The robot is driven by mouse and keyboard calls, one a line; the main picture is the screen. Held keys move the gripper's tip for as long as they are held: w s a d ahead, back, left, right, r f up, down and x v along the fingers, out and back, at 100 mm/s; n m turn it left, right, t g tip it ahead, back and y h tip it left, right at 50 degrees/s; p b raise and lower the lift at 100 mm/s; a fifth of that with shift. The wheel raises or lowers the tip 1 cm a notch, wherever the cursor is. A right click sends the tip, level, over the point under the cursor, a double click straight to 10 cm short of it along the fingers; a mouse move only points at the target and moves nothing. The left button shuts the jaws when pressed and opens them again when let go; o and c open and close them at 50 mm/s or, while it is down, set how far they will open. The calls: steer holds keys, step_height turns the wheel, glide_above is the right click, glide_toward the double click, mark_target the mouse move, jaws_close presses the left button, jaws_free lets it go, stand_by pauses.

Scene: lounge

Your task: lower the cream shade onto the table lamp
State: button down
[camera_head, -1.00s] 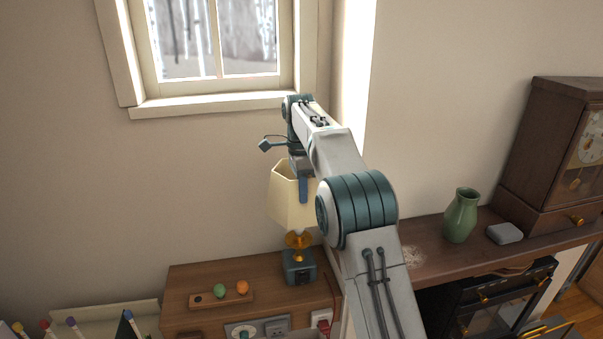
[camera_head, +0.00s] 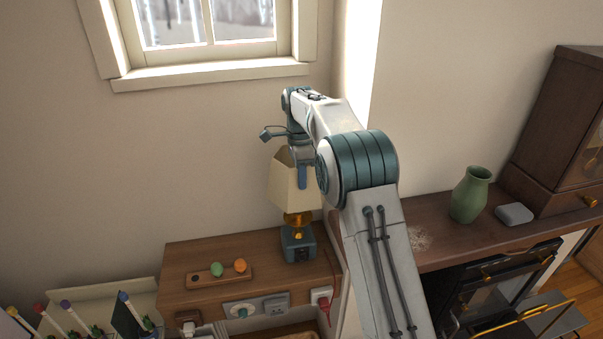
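The cream shade (camera_head: 284,194) hangs upright from my gripper (camera_head: 302,176), directly over the table lamp (camera_head: 299,245). A blue finger of my gripper lies against the shade's upper part; the other finger is hidden. The lamp has a blue-grey square base and a gold fitting (camera_head: 298,221), and stands on the wooden cabinet top. The shade's lower edge is around the level of the gold fitting and overlaps its top in this view. I cannot tell whether the shade touches the lamp. My arm hides the shade's right side.
A small wooden tray (camera_head: 205,279) with a green and an orange egg-shaped object lies left of the lamp. Sockets and a red plug (camera_head: 321,296) are at the cabinet's front. A green vase (camera_head: 470,195) and a clock (camera_head: 560,140) stand on the mantel at right.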

step_height(320, 180, down, 9)
steer(key=b, duration=0.5)
steer(key=shift+f+b, duration=0.2)
steer(key=shift+b, duration=0.15)
stand_by(0.4)
stand_by(0.3)
steer(key=c, duration=1.6)
jaws_free()
steer(key=shift+o, duration=0.2)
step_height(320, 180, up, 14)
steer(key=w+p, duration=0.1)
steer(key=w, duration=0.1)
steer(key=shift+a+f, duration=0.2)
steer(key=shift+a, duration=0.05)
steer(key=shift+w, duration=0.1)
